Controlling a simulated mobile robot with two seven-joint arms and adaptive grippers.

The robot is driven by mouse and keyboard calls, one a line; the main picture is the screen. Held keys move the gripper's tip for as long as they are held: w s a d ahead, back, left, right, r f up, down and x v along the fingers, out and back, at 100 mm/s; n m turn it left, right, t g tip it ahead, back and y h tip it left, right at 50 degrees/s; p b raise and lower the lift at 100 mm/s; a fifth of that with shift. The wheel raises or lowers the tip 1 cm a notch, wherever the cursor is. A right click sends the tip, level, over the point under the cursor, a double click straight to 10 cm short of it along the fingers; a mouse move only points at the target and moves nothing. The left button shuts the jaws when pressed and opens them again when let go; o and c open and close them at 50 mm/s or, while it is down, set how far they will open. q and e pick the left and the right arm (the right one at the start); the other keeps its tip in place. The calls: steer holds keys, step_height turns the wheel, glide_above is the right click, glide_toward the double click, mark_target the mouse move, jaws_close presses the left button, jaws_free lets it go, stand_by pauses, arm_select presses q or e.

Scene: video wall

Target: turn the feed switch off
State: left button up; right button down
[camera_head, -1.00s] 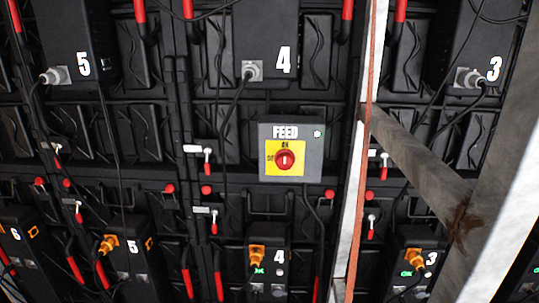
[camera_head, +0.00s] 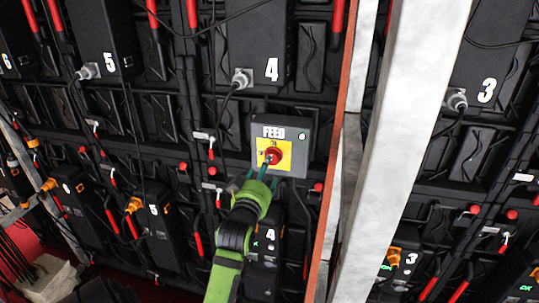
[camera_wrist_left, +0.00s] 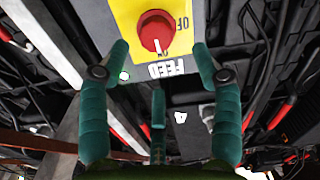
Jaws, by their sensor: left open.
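The feed switch is a red round knob (camera_head: 273,156) on a yellow plate, on a grey box (camera_head: 295,136) marked FEED. In the left wrist view the box appears upside down, and the white mark on the knob (camera_wrist_left: 153,28) points to the ON label; OFF is at the side. A small lamp on the box is lit pale green. My left gripper (camera_head: 264,173) is just in front of the knob, slightly below it in the head view. Its teal fingers (camera_wrist_left: 160,48) are open, spread to either side of the knob, with no visible contact. My right gripper is not in view.
A pale metal upright (camera_head: 395,150) and a red-edged post (camera_head: 344,125) stand right of the box. Black panels with cables, red handles and numbered units (camera_head: 263,45) surround it. A pale block (camera_head: 45,277) lies at lower left.

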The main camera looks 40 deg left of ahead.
arm_select(q)
steer(key=p+x, duration=0.2)
steer(key=x, duration=0.4)
steer(key=shift+w, duration=0.35)
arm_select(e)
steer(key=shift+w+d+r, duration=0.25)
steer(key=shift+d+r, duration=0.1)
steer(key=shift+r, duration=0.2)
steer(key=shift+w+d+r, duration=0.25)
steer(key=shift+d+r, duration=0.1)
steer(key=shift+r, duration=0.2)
arm_select(q)
steer(key=c, duration=1.1)
